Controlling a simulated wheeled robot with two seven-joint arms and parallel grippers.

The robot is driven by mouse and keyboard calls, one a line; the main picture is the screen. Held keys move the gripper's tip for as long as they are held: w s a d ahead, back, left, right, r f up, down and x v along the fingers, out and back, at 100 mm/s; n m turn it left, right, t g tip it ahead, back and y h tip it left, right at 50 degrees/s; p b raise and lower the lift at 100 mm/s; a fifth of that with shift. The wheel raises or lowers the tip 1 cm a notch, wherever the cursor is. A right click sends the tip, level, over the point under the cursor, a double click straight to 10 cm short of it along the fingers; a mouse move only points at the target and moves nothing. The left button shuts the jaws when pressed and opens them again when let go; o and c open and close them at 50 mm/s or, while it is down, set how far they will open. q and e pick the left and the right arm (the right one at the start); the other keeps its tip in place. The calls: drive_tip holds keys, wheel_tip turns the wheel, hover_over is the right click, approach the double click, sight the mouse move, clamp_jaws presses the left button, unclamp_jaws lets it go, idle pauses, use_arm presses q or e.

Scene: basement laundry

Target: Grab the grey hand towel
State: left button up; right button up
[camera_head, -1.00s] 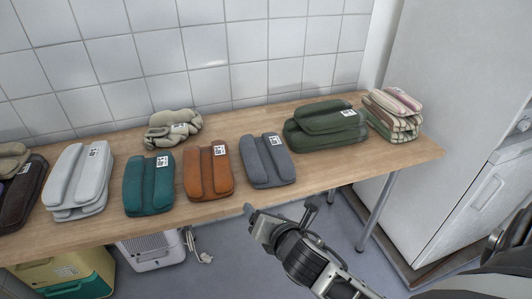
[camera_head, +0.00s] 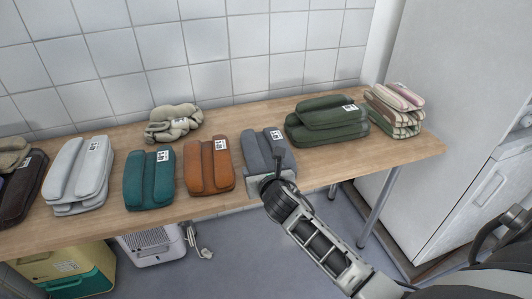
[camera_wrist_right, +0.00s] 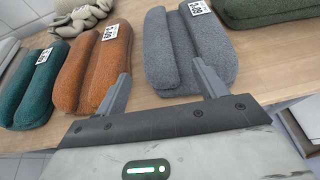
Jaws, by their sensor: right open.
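The grey hand towel (camera_head: 264,147) lies folded on the wooden table, between the orange towel and the green stack, with a white tag at its far end. It also shows in the right wrist view (camera_wrist_right: 172,52). My right gripper (camera_head: 272,177) is at the table's front edge, just in front of the grey towel, and covers its near end in the head view. In the right wrist view its fingers (camera_wrist_right: 162,84) are apart with nothing held. The right finger is close to the towel's near end; I cannot tell whether it touches. My left gripper is not in view.
An orange towel (camera_head: 208,166) and a teal towel (camera_head: 149,180) lie to the left, then a white stack (camera_head: 78,177). A green stack (camera_head: 326,122) and a striped stack (camera_head: 394,110) lie to the right. A crumpled beige towel (camera_head: 172,122) lies behind. A white cabinet (camera_head: 450,120) stands at right.

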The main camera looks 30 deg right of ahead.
sight(257, 164)
drive_tip(key=b+x, duration=0.1)
drive_tip(key=x, duration=0.3)
drive_tip(key=shift+w+a+f, duration=0.1)
drive_tip(key=shift+w+f, duration=0.25)
drive_tip(key=shift+w, duration=0.2)
drive_tip(key=c, duration=1.2)
